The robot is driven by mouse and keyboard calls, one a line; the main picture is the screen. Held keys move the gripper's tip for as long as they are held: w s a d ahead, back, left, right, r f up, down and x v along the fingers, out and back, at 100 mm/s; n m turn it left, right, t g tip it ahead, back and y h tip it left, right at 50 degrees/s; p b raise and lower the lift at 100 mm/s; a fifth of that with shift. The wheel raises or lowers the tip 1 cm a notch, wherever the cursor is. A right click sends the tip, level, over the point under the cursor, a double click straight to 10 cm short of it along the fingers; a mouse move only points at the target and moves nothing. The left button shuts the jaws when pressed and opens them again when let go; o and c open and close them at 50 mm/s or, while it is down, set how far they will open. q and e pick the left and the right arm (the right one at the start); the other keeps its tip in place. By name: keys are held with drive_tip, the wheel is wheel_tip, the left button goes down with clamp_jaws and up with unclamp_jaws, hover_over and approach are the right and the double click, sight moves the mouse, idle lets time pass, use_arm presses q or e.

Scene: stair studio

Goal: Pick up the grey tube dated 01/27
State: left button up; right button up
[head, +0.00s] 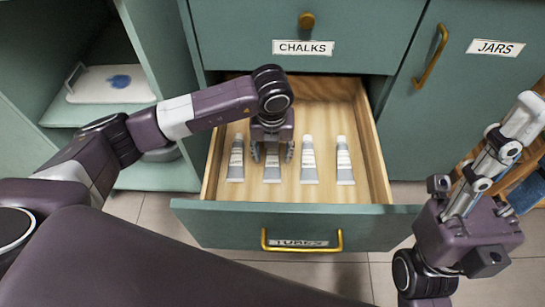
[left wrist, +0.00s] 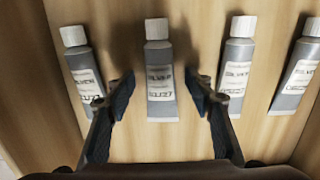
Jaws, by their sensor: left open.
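Several grey tubes with white caps lie in a row in the open drawer, caps toward the back. The second tube from the left (left wrist: 160,105) is between my left gripper's fingers; its date is blurred, seeming to end in 27. The leftmost tube (left wrist: 83,70), the third tube (left wrist: 235,62) and the rightmost tube (left wrist: 299,75) have dates I cannot read surely. My left gripper (head: 272,155) points down over the second tube, open, one finger on each side, not closed on it. My right arm's end (head: 492,160) is at the right, outside the drawer; its jaw state is unclear.
The drawer (head: 296,222) has a TUBES label and a brass handle. A closed CHALKS drawer (head: 350,25) is above it, and a JARS door (head: 460,90) is to the right. An open shelf at left holds a white board with a blue blot (head: 110,84).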

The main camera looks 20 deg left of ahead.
use_arm(q)
drive_tip(key=c, duration=1.3)
drive_tip(key=shift+r, duration=0.1)
